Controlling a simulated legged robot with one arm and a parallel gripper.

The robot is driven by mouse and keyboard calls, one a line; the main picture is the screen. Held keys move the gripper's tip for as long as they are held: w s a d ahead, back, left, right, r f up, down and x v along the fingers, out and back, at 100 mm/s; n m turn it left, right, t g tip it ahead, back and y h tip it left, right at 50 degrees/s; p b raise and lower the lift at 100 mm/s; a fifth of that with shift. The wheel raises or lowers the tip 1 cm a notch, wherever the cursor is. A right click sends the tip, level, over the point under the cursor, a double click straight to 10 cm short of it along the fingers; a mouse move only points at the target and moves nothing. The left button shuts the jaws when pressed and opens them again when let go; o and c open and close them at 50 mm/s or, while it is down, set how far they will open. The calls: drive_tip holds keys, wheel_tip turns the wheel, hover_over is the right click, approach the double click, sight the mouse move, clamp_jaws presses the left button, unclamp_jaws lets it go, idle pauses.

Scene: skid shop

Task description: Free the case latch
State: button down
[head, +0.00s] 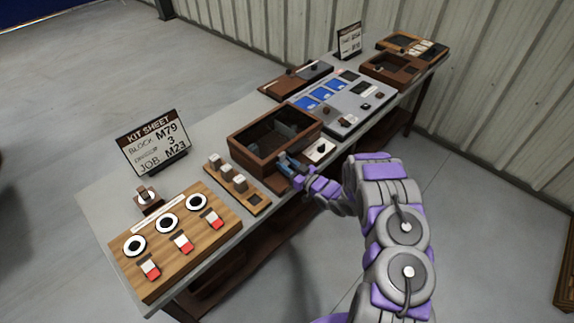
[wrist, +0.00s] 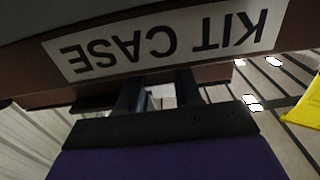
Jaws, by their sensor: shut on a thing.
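The kit case is a dark brown wooden box (head: 240,146) with a dark see-through top, in the middle of the bench in the head view. Its white "KIT CASE" label (wrist: 165,42) shows upside down in the wrist view. My gripper (head: 287,165) is at the case's front right side. In the wrist view my gripper (wrist: 157,95) has its two dark fingers just below the label, shut on a small part at the case's edge, which I take as the case latch. The fingers mostly hide the latch, so its position cannot be told.
A kit sheet sign (head: 152,143) stands at the left rear. A wooden switch board (head: 190,262) and a strip of pale blocks (head: 250,200) lie left of the case. A grey panel (head: 345,95) and an open brown tray (head: 390,70) lie to the right. A corrugated wall is behind.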

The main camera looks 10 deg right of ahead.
drive_tip(key=shift+f, duration=0.15)
drive_tip(key=shift+s+d+f+b, duration=0.1)
drive_tip(key=shift+f+b, duration=0.05)
drive_tip(key=shift+b, duration=0.15)
drive_tip(key=shift+s+d+f+t+y+b, duration=0.15)
drive_tip(key=shift+t+y+b, duration=0.5)
drive_tip(key=shift+t, duration=0.35)
drive_tip(key=shift+s+d+y, duration=0.1)
drive_tip(key=shift+y, duration=0.15)
drive_tip(key=c, duration=0.8)
unclamp_jaws()
drive_tip(key=shift+o, duration=0.2)
